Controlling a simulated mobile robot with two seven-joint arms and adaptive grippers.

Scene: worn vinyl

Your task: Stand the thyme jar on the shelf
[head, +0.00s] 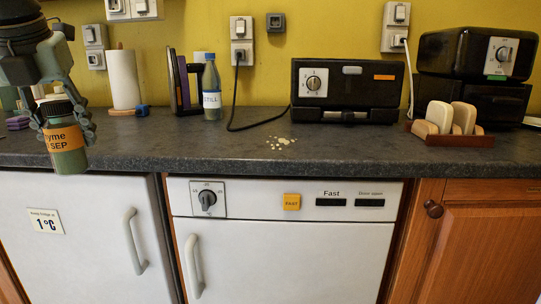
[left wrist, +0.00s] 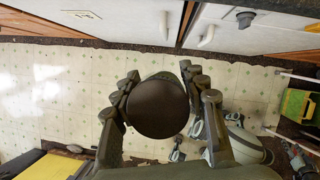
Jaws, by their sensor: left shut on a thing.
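The thyme jar (head: 69,161) is green with a dark lid and an orange label reading "hyme" and "SEP" in the head view. My left gripper (head: 64,122) is shut on it around its upper part and holds it nearly upright, in front of the counter's left part. In the left wrist view the jar's round dark lid (left wrist: 157,106) sits between the fingers of my left gripper (left wrist: 158,88), with floor behind it. I cannot make out a shelf in either view.
The dark counter (head: 230,151) carries a paper roll (head: 124,80), a bottle (head: 212,90), a black appliance (head: 346,90) with a cord, and a wooden rack (head: 451,138). Crumbs (head: 281,143) lie mid-counter. Bare counter shows around the crumbs.

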